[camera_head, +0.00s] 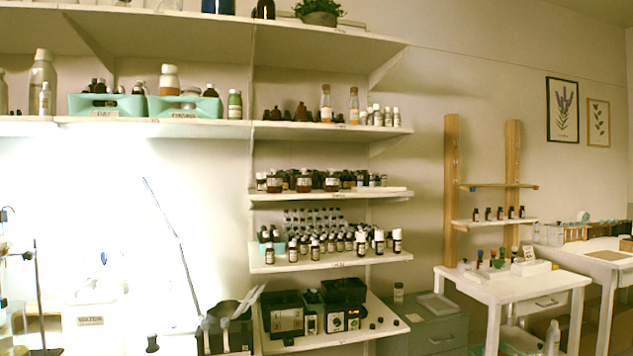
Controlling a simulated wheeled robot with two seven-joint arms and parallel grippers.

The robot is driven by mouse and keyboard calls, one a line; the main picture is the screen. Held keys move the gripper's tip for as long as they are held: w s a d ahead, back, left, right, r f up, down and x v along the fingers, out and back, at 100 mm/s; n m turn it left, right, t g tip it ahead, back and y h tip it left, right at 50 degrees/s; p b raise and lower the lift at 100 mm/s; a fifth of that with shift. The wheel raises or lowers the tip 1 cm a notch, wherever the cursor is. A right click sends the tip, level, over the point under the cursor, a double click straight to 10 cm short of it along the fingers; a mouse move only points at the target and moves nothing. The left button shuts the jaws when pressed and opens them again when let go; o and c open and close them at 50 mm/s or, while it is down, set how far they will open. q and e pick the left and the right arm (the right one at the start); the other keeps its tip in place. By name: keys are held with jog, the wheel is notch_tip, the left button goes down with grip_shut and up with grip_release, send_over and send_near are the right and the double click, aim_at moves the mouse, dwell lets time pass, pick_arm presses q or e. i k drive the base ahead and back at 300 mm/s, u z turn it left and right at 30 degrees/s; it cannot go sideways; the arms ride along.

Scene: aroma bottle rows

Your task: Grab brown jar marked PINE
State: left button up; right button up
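Several brown jars with dark caps and pale labels stand on the middle wall shelf (330,196), among them a left one (273,182), a middle one (304,181) and a right one (332,181). Smaller dark bottles stand in rows on the shelf below (330,262). The labels are too small to read, so I cannot tell which jar is marked PINE. Neither of my grippers shows in the head view.
Black boxes (285,315) stand on the lowest shelf. Teal crates (185,107) sit on the upper left shelf. A white table (510,282) and a wooden rack (452,190) stand to the right. A grey cabinet (437,333) is beside the lowest shelf.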

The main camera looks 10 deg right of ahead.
aim_at(331, 184)
jog(key=z, duration=1.75)
jog(key=i, duration=1.05)
jog(key=u, duration=1.8)
